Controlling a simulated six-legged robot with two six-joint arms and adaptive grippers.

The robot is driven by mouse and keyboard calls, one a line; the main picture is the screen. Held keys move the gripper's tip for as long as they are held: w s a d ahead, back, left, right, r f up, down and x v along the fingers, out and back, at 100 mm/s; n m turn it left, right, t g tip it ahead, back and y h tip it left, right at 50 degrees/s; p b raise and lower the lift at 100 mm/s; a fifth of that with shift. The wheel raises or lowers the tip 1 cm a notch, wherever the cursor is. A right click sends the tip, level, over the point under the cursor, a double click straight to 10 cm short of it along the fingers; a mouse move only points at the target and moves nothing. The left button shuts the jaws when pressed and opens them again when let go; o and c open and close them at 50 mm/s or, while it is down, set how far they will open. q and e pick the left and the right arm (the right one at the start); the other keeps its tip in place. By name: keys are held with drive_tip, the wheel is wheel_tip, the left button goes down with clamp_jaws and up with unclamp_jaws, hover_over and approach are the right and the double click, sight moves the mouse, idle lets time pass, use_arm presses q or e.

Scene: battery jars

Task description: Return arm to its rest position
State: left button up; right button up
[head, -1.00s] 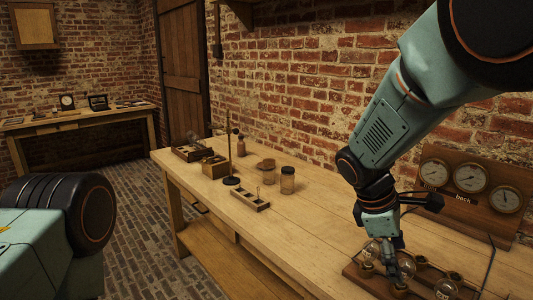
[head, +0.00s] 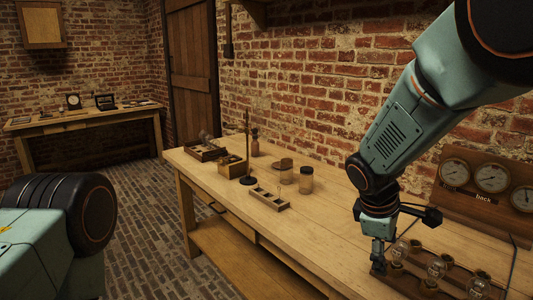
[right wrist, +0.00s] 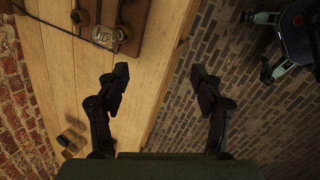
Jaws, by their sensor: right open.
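My right arm comes down from the upper right in the head view. Its gripper (head: 378,262) is low beside the left end of a wooden rack (head: 405,285) holding several glass jars (head: 436,268). In the right wrist view the two fingers of the right gripper (right wrist: 158,80) are wide apart with nothing between them. The bench's front edge and the brick floor show below and between them. The rack (right wrist: 110,22) shows at the top of that view, apart from the fingers. My left gripper is not in view.
The wooden bench (head: 330,235) runs along the brick wall. A slotted holder (head: 269,198), a lidded jar (head: 306,180), a stand (head: 248,178) and small boxes (head: 205,151) stand toward its far end. A board of gauges (head: 490,185) stands behind the rack.

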drive_tip(key=s+a+f+m+t+y+b, duration=0.1)
drive_tip(key=s+f+m+y, duration=0.2)
drive_tip(key=f, duration=0.5)
drive_tip(key=s+a+f+m+t+y, duration=0.15)
drive_tip(key=s+f+m, duration=0.25)
drive_tip(key=f, duration=0.5)
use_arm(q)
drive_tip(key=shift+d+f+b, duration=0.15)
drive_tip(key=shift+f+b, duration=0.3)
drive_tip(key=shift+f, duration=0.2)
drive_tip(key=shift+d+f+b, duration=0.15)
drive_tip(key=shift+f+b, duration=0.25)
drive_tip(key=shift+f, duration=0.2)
use_arm(e)
drive_tip(key=s+f+m+g, duration=0.1)
drive_tip(key=s+f, duration=0.3)
drive_tip(key=s, duration=0.5)
drive_tip(key=s+d+f+m+g, duration=0.1)
drive_tip(key=s+f+m+g, duration=0.1)
drive_tip(key=s+f, duration=0.3)
drive_tip(key=s+f+m+g, duration=0.1)
drive_tip(key=s+f, duration=0.3)
drive_tip(key=s, duration=1)
drive_tip(key=shift+d+f+h, duration=0.3)
drive_tip(key=shift+d+h, duration=0.05)
drive_tip(key=shift+d, duration=0.05)
